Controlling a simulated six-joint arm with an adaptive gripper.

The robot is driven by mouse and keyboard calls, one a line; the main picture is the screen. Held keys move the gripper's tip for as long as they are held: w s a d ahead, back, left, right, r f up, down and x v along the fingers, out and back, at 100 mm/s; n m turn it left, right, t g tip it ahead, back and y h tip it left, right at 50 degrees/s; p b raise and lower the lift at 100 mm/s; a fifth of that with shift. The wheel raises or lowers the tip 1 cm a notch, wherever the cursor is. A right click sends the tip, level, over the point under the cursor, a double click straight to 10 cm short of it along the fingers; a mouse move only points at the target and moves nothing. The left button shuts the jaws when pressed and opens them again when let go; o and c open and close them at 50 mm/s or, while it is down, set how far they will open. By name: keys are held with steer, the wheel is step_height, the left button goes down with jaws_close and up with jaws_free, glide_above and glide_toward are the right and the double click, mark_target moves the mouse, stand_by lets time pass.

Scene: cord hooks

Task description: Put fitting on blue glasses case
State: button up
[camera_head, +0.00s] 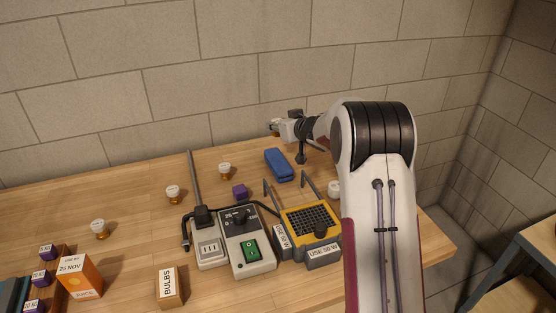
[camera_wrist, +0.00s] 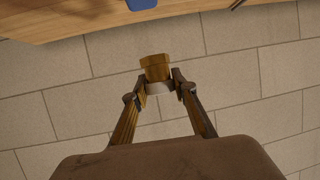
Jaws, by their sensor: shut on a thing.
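The blue glasses case (camera_head: 279,165) lies on the table toward the back, and its edge shows at the top of the wrist view (camera_wrist: 141,4). My gripper (camera_head: 275,128) is raised behind and above the case, pointing left near the wall. In the wrist view my gripper (camera_wrist: 156,88) is shut on a fitting (camera_wrist: 156,68) with a brass body and a pale collar. The fitting is in the air, apart from the case. More white-and-brass fittings stand on the table at the left (camera_head: 99,229), centre left (camera_head: 173,194) and centre (camera_head: 225,170).
A purple cube (camera_head: 240,192) sits in front of the case. A bulbs box (camera_head: 169,287) and juice carton (camera_head: 80,277) are at the front left.

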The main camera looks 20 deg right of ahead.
steer(key=shift+d, duration=0.1)
stand_by(0.3)
glide_above(279, 160)
steer(key=shift+w+f, duration=0.15)
steer(key=shift+f, duration=1.4)
steer(key=shift+w+f, duration=0.15)
steer(key=shift+f, duration=1.35)
steer(key=shift+f, duration=1.9)
steer(key=shift+f, duration=0.15)
steer(key=o, duration=1.1)
steer(key=shift+o, duration=0.2)
steer(key=shift+r, duration=0.2)
steer(key=shift+s+r, duration=0.15)
steer(key=shift+s, duration=0.2)
steer(key=v, duration=1.1)
